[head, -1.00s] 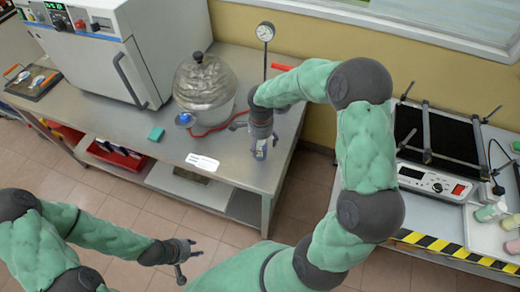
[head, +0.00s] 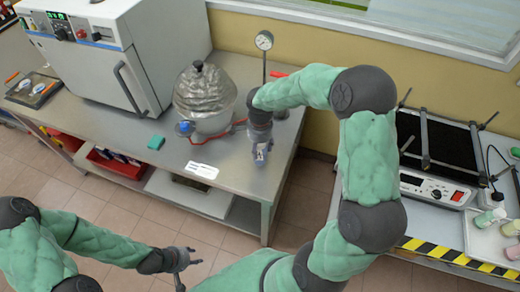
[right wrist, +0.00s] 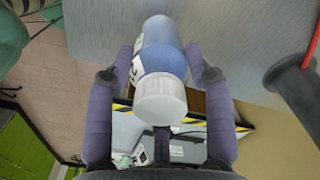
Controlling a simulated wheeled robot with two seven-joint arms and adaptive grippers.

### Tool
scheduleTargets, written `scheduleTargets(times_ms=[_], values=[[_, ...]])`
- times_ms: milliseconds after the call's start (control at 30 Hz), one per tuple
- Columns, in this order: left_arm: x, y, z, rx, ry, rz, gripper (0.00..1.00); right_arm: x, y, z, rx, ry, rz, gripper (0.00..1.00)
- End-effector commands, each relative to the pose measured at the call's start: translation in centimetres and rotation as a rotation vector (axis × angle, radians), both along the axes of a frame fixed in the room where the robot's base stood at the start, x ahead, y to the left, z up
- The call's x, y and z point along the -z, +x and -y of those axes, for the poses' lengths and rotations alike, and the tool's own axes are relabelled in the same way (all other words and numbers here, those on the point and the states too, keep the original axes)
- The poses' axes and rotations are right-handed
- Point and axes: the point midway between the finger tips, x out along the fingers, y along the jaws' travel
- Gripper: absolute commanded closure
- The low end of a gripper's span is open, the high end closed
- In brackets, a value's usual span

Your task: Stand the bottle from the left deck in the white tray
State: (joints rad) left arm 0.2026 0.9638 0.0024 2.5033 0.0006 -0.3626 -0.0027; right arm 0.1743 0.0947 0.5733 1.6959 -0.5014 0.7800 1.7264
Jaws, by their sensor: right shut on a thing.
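The bottle (head: 261,151) is blue with a white cap and a pale label, near the right end of the left deck (head: 225,160). My right gripper (head: 261,157) is shut on it. In the right wrist view the bottle (right wrist: 160,65) lies between both fingers (right wrist: 160,95), its cap towards the camera; I cannot tell whether its base touches the deck. My left gripper (head: 182,262) is empty in front of the deck, its fingers apart. A whitish tray (head: 478,238), cut by the right edge, lies on the right bench and holds small green-capped and pink bottles.
A foil-covered vessel (head: 205,90) with a red hose stands left of my right gripper, and a dial gauge (head: 264,40) on a rod behind it. A white oven (head: 95,55) is at the left. A black-topped instrument (head: 440,150) stands behind the tray. Floor separates the benches.

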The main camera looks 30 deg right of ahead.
Motion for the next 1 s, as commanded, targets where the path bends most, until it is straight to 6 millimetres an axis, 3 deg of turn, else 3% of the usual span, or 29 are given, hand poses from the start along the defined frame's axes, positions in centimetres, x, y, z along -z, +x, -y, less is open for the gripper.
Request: scheduleTargets(times_ms=[67, 367, 700, 1000], values=[[-0.4, 0.0, 0.0, 0.0, 0.0, 0.0, 0.6, -1.6, -0.2, -0.1, 0.0, 0.0, 0.003, 0.93], [-1.9, 0.0, 0.0, 0.0, 0.0, 0.0, 0.6, -7.6, -5.1, -1.5, 0.0, -0.001, 0.006, 0.93], [-2.5, 0.0, 0.0, 0.0, 0.0, 0.0, 0.6, -9.8, -11.0, -3.2, 0.0, 0.0, 0.003, 0.93], [-2.8, 0.0, 0.0, 0.0, 0.0, 0.0, 0.6, -10.8, -13.3, -3.8, 0.001, 0.0, 0.001, 0.93]])
